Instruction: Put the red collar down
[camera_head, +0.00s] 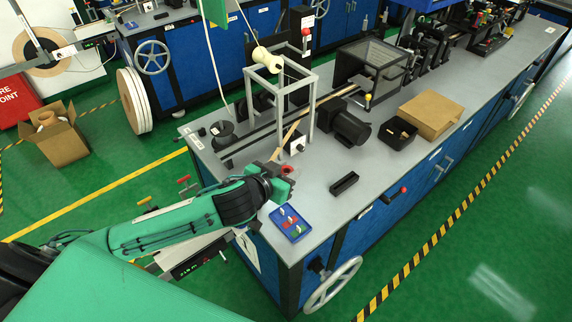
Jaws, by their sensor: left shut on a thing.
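My left gripper (284,178) reaches in from the left over the near left part of the grey bench top (318,195). It is shut on the red collar (288,169), which shows as a small red shape at the fingertips. The fingers partly hide the collar, and I cannot tell whether it touches the bench. A blue tray (277,214) with small red, green and white markings or pieces lies just nearer than the gripper, at the bench corner. My right gripper is not in view.
A grey frame with a cream spool (268,60) stands behind the gripper. A black motor (350,127), a small black block (344,183), a black open bin (398,133) and a cardboard box (430,115) stand to the right. Bare bench lies between gripper and block.

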